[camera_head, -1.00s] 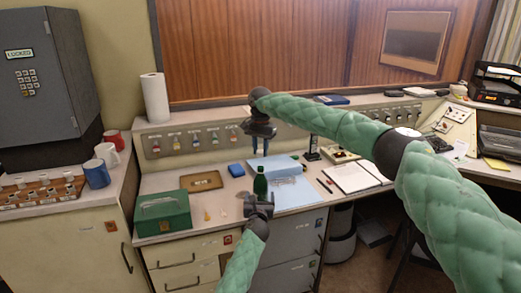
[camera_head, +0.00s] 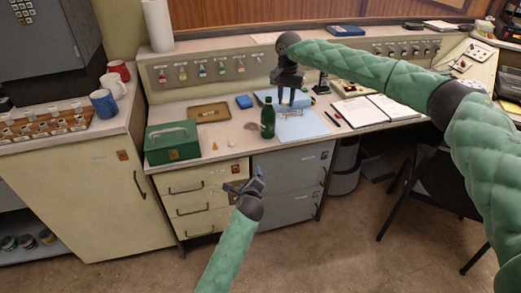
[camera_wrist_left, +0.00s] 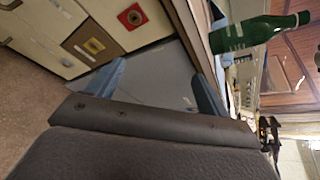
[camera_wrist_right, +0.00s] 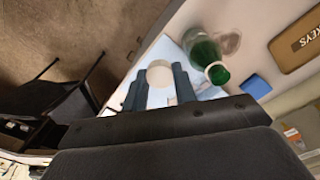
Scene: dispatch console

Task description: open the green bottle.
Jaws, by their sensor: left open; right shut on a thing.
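The green bottle (camera_head: 267,122) stands upright on the desk. It also shows in the left wrist view (camera_wrist_left: 255,33) and, from above, in the right wrist view (camera_wrist_right: 203,52). I cannot tell whether its mouth is capped. My left gripper (camera_head: 252,183) is open and empty, in front of the drawers, below the desk top and apart from the bottle. My right gripper (camera_head: 292,103) is above the desk, just right of the bottle and not touching it. It is shut on a pale round thing (camera_wrist_right: 159,75), seen between its fingers in the right wrist view.
A light blue sheet (camera_head: 305,127) lies right of the bottle, with an open binder (camera_head: 365,110) beyond. A green cash box (camera_head: 172,142), brown tray (camera_head: 209,113) and blue block (camera_head: 244,101) stand left. Drawers (camera_head: 198,195) face my left gripper.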

